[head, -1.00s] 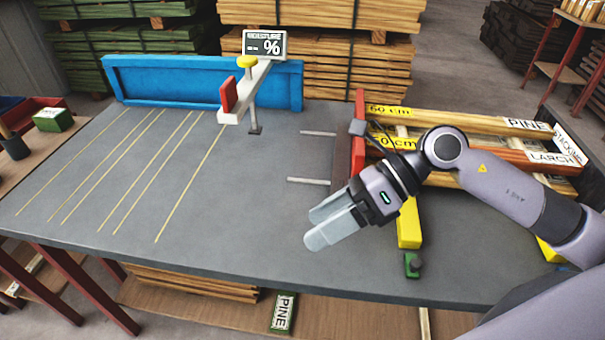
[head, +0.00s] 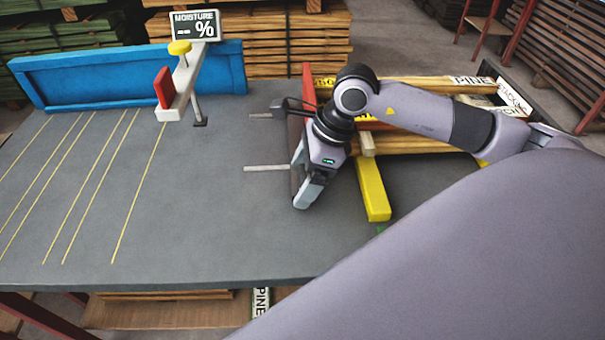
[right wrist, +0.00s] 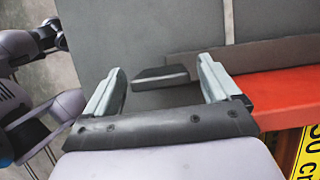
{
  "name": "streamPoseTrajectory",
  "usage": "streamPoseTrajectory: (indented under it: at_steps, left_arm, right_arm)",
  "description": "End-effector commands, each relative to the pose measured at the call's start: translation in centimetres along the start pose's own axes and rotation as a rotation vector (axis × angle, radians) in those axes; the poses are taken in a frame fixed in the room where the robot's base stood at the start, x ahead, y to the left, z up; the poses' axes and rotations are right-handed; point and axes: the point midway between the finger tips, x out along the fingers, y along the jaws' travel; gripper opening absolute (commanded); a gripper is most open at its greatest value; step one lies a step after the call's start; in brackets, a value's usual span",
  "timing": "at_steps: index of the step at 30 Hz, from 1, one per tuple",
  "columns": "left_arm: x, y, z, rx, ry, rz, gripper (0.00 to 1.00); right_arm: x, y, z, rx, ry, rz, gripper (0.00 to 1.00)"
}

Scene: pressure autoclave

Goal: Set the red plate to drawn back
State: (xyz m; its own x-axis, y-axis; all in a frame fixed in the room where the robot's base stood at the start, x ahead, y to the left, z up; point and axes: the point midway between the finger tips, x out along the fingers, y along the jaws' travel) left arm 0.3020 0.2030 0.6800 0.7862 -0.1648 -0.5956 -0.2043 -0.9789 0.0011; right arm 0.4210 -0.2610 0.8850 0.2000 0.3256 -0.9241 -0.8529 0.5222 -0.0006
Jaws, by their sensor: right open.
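The red plate (head: 308,88) stands on edge on the grey table, at the left end of the stacked boards. Two metal rods lie on its left side. It also shows as a red-orange strip with a dark face in the right wrist view (right wrist: 285,92). My right gripper (head: 302,196) points down at the plate's near end and hides part of it. In the right wrist view its fingers (right wrist: 160,70) are apart, with a small dark bar (right wrist: 160,78) showing between them. I cannot tell whether they touch it. My left gripper is not in view.
Boards (head: 425,85) with yellow length labels lie right of the plate, beside a yellow bar (head: 372,190). A moisture meter (head: 195,28) with a red pad stands at the back. A blue panel (head: 120,75) lines the back edge. The left table is clear.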

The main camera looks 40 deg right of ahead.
Motion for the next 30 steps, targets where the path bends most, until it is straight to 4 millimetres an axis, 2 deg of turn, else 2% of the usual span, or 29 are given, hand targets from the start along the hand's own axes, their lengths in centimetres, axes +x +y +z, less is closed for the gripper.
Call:
streamPoseTrajectory:
  at_steps: [8, 9, 16, 23, 30]
  left_arm:
    - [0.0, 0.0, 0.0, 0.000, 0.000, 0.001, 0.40]
    - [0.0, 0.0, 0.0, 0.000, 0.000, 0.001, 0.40]
    - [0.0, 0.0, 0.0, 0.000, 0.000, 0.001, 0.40]
    - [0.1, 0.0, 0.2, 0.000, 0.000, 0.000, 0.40]
    - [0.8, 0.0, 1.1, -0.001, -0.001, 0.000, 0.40]
  right_arm:
    - [0.4, 0.0, 0.0, 0.001, 0.000, 0.000, 0.89]
    - [0.4, 0.0, 0.0, 0.001, 0.000, 0.000, 0.86]
    - [0.4, 0.0, 0.0, 0.001, 0.000, 0.000, 0.12]
    - [0.7, 0.0, 0.6, 0.000, -0.004, 0.001, 0.12]
    - [2.4, 0.0, 4.5, -0.001, -0.009, 0.002, 0.12]
